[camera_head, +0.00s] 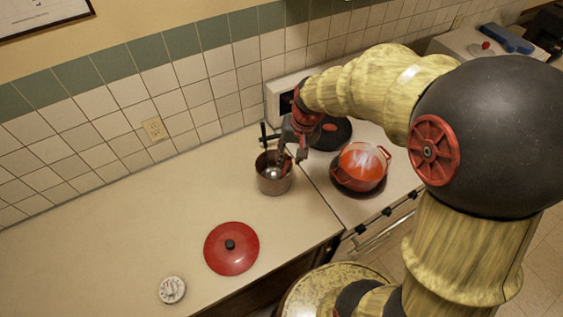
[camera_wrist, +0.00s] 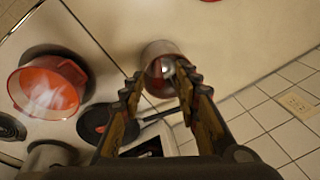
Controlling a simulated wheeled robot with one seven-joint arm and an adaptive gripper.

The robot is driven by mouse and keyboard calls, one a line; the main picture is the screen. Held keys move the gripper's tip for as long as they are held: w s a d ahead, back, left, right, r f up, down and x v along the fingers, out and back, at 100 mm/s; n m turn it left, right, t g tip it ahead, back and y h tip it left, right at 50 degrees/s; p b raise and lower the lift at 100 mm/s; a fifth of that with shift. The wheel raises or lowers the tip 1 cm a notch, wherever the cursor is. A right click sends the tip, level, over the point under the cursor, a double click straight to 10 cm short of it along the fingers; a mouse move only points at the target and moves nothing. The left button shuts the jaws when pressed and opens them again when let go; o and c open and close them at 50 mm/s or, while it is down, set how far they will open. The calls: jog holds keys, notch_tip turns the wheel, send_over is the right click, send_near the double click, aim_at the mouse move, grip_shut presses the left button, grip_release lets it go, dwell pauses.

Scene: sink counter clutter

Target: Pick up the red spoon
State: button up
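A metal pot (camera_head: 273,184) stands on the counter beside the stove, and it also shows in the wrist view (camera_wrist: 158,48). A shiny rounded utensil end shows inside it. In the wrist view a dark red patch shows inside the pot between my fingers; it may be the red spoon, but I cannot tell its shape. My gripper (camera_head: 290,158) is over the pot and partly hides its opening in the head view. In the wrist view my gripper (camera_wrist: 160,80) has its two fingers apart, framing the pot's opening, and I see nothing clamped between them.
A red pot (camera_head: 361,164) sits on the stove, with a black pan (camera_head: 333,134) behind it; the pan's handle reaches toward the metal pot. A red lid (camera_head: 231,249) and a white dial timer (camera_head: 172,290) lie on the counter. The counter's left side is clear.

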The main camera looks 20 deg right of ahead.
aim_at(286, 167)
jog(key=shift+m+g, duration=0.6)
jog(key=shift+m, duration=0.1)
jog(key=f+p, duration=0.2)
jog(key=p, duration=0.1)
jog(key=w+f+p, duration=0.1)
jog(key=f+p, duration=0.2)
jog(key=w+f+p, duration=0.1)
jog(key=f+p, duration=0.1)
jog(key=p, duration=0.1)
jog(key=shift+w+a+f, duration=0.1)
jog(key=shift+w+f, duration=0.1)
jog(key=shift+f, duration=0.15)
jog(key=shift+w+f, duration=0.1)
jog(key=shift+f, duration=0.35)
jog(key=shift+c, duration=1)
grip_shut()
